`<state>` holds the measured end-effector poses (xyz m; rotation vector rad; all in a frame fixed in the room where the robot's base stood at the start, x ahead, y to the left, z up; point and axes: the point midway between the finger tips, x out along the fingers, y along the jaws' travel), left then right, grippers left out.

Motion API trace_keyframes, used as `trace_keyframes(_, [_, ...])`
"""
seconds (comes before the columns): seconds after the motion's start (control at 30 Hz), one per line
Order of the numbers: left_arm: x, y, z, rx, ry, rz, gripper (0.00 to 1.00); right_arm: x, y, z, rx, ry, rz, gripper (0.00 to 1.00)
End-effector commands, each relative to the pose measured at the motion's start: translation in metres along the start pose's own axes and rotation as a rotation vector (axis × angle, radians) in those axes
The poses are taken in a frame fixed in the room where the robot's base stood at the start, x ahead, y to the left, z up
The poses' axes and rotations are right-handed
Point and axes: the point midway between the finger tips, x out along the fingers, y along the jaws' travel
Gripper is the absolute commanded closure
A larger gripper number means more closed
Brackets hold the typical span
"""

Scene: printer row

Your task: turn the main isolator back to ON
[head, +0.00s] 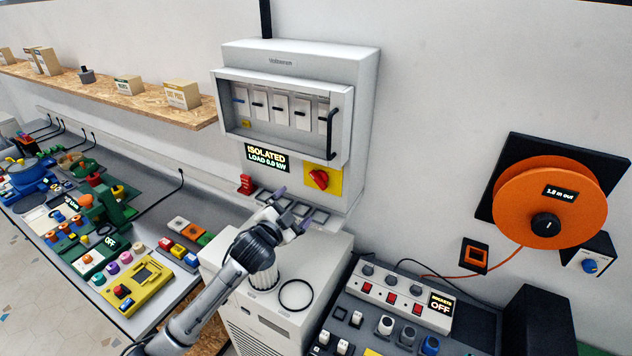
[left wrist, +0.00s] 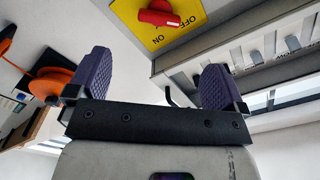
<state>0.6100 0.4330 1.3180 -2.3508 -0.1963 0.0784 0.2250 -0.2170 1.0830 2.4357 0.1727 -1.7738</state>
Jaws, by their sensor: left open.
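The main isolator is a red rotary knob (head: 319,179) on a yellow plate (head: 335,184) at the lower right of the grey wall cabinet (head: 362,100). The display (head: 266,157) beside it reads ISOLATED, LOAD 0.0 kW. In the left wrist view the red knob (left wrist: 158,13) and the yellow plate (left wrist: 182,32), with OFF and ON lettering, show upside down at the top. My left gripper (head: 292,209) is open and empty, below and slightly left of the knob, apart from it. Its purple fingers stand wide apart in the left wrist view (left wrist: 156,80). My right gripper is in neither view.
The cabinet's clear cover has a black handle (head: 333,125); breakers show behind it. A small red part (head: 246,184) sits left below the cabinet. A white unit (head: 265,325) stands under my gripper. An orange reel (head: 535,200) hangs at right. Wall between cabinet and reel is clear.

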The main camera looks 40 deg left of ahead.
Motion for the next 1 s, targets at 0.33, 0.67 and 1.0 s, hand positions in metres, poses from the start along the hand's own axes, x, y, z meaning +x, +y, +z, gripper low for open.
trace_keyframes(0.33, [0.056,-0.002,-0.002,0.000,-0.003,0.000,0.02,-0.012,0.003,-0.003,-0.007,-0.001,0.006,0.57])
trace_keyframes(0.67, [0.105,-0.001,-0.001,0.000,-0.003,0.001,0.02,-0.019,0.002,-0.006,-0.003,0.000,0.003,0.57])
trace_keyframes(1.0, [0.128,0.000,0.000,0.001,-0.002,0.001,0.02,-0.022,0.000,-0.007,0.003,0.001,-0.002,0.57])
